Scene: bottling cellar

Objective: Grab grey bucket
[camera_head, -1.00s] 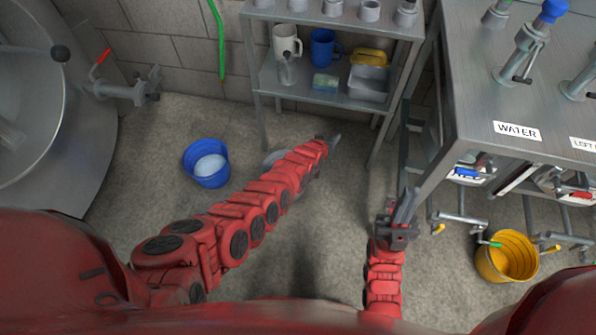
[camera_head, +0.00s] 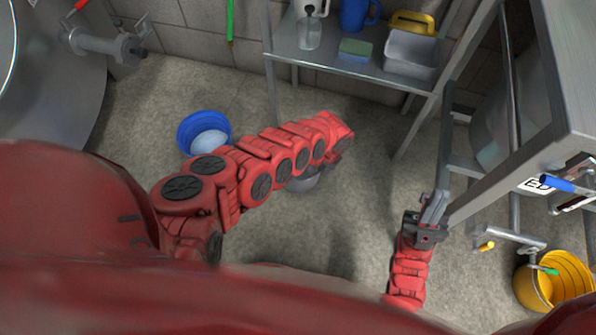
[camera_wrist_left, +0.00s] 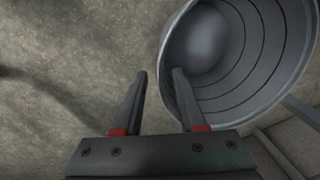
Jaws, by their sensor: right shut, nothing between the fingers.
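The grey bucket (camera_head: 303,183) is on the floor in the head view, mostly hidden under my left arm. In the left wrist view the bucket (camera_wrist_left: 245,70) fills the upper right, its open mouth and ringed inside showing. My left gripper (camera_wrist_left: 160,76) is open and empty at the bucket's left rim. One finger shows outside the rim and the other overlaps its edge; I cannot tell if they touch. In the head view the left fingers are hidden by the arm. My right gripper (camera_head: 436,204) is shut and empty, away from the bucket.
A blue bucket (camera_head: 206,133) stands left of my left arm. A metal shelf (camera_head: 345,72) with jugs and a sponge is behind. A steel table (camera_head: 560,75) is at right, with a yellow bucket (camera_head: 562,281) below. Bare floor lies between my arms.

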